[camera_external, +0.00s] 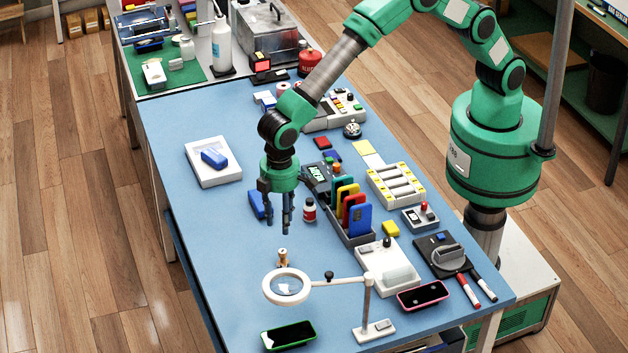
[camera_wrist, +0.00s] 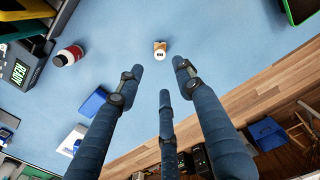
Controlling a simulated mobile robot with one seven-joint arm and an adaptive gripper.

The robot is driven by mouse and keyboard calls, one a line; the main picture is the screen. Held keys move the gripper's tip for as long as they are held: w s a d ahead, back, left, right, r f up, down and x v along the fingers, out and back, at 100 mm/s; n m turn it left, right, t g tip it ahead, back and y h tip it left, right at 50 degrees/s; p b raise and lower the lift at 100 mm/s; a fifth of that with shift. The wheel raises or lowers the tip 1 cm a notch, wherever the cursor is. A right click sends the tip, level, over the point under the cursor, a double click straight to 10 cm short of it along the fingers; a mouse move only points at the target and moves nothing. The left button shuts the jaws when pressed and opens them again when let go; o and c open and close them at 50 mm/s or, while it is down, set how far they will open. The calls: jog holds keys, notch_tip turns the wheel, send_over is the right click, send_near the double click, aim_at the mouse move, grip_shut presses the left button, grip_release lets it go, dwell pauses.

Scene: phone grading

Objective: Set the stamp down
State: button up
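The stamp (camera_external: 283,259), a small brown wooden piece, stands on the blue table top behind the magnifier ring. In the wrist view the stamp (camera_wrist: 160,49) shows a pale round end with dark marks and lies just beyond my fingertips. My gripper (camera_external: 278,226) points down above the table, behind the stamp and apart from it. In the wrist view my gripper (camera_wrist: 159,76) has its three dark blue fingers spread, with nothing between them. A blue flat piece (camera_external: 257,204) lies beside the fingers, partly hidden by them.
A magnifier (camera_external: 264,284) on a stand is in front of the stamp. A small red bottle (camera_external: 309,210) and a rack of coloured phones (camera_external: 352,238) are to the right. A white tray (camera_external: 198,178) is at the left. A green-edged phone (camera_external: 288,335) lies near the front.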

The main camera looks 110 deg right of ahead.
jog(key=shift+r, duration=0.1)
dwell(0.6)
jog(key=s+d+r+t, duration=0.1)
jog(key=s+d+r, duration=0.4)
jog(key=r, duration=0.4)
jog(key=s+d+r+t, duration=0.1)
jog(key=s+d+r, duration=0.3)
jog(key=s+r, duration=0.5)
jog(key=s+d+r+t, duration=0.1)
jog(key=s+d+r, duration=0.35)
jog(key=r, duration=0.55)
jog(key=s+d+r+t, duration=0.1)
jog(key=s+d, duration=0.1)
jog(key=s, duration=0.8)
jog(key=s+d+r, duration=0.2)
jog(key=s+d, duration=0.1)
jog(key=s, duration=0.8)
jog(key=s+d+r+t, duration=0.1)
jog(key=s+d, duration=0.1)
jog(key=s, duration=0.8)
jog(key=shift+s+d+r+t, duration=0.3)
jog(key=shift+s, duration=0.05)
